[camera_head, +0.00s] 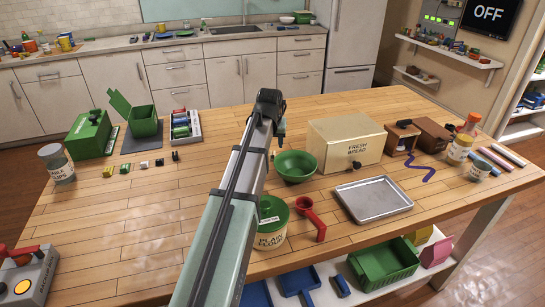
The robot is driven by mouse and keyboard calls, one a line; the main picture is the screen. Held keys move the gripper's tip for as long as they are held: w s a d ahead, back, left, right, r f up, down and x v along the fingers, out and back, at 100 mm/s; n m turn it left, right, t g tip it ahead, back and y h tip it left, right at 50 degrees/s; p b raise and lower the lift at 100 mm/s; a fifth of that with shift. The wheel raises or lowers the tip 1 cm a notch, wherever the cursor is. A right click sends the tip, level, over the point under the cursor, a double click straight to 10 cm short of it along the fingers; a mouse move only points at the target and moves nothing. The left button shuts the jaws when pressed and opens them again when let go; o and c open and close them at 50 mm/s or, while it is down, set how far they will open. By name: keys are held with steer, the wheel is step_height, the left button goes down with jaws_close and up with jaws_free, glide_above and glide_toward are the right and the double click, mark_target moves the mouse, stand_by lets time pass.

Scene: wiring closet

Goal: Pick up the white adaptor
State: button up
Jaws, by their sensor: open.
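A small white block, which looks like the white adaptor (143,165), lies on the wooden table left of centre. It is in a row with several small blocks: a yellow one (108,171) and a dark one (125,168) to its left, and dark ones (159,162) to its right. My gripper (281,136) is open above the table, well to the right of the white block and just behind the green bowl (296,165). My arm hides part of the table's middle.
Behind the row stand an open green bin (143,122), a green box (88,135) and a rack (186,128). A bread box (345,145), a metal tray (374,200) and a flour tub (271,222) stand right of my arm. The table in front of the row is clear.

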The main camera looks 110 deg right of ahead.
mark_target(273, 156)
steer(key=shift+x, duration=2.75)
steer(key=shift+a, duration=0.1)
steer(key=shift+c, duration=0.2)
jaws_close()
